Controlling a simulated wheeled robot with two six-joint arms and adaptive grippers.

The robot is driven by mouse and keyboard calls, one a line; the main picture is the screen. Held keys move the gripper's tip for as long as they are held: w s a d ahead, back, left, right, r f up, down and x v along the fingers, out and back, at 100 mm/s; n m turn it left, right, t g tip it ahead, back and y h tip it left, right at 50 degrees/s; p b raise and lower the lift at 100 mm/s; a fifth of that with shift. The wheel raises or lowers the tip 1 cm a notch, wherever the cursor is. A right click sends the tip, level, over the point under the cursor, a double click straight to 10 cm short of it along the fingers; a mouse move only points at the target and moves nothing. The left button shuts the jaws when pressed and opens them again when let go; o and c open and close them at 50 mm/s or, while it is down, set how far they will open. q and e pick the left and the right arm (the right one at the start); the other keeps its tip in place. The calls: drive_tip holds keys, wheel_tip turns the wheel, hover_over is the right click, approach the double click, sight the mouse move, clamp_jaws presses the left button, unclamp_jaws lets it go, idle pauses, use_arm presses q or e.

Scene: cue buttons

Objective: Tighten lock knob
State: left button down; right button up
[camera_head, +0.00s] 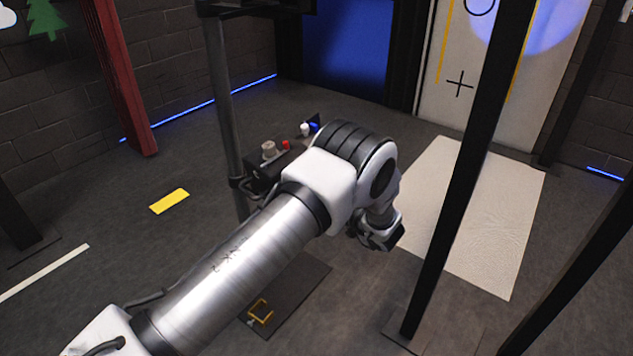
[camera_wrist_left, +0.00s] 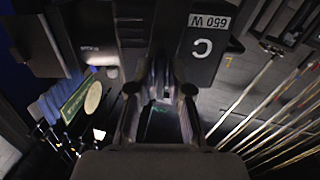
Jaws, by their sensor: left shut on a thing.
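In the left wrist view, my left gripper (camera_wrist_left: 160,92) has its two fingers closed around a narrow grey metal piece (camera_wrist_left: 159,76), which appears to be the lock knob. The piece lies just under a black housing (camera_wrist_left: 205,45) labelled "650 W" and "C". The fingers hide most of the knob, so how far it is turned cannot be told. In the head view, my left arm reaches in from the lower left and bends at a white and black joint; the knob cannot be made out there. My right gripper is in neither view.
A cue box (camera_head: 265,172) with a grey knob and a red button (camera_head: 285,145) sits on a dark upright pole (camera_head: 222,100). A black post (camera_head: 470,170) stands right of my arm. A pale mat (camera_head: 475,215) and a yellow floor mark (camera_head: 169,201) lie on open floor.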

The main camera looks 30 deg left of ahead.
use_arm(q)
drive_tip(key=m+p, duration=0.3)
drive_tip(key=m, duration=0.7)
drive_tip(key=m+p, duration=0.3)
drive_tip(key=m, duration=0.6)
drive_tip(key=shift+s+a+r+m+p, duration=0.1)
drive_tip(key=shift+r+m+p, duration=0.05)
drive_tip(key=shift+m+p, duration=0.2)
drive_tip(key=c, duration=1.2)
unclamp_jaws()
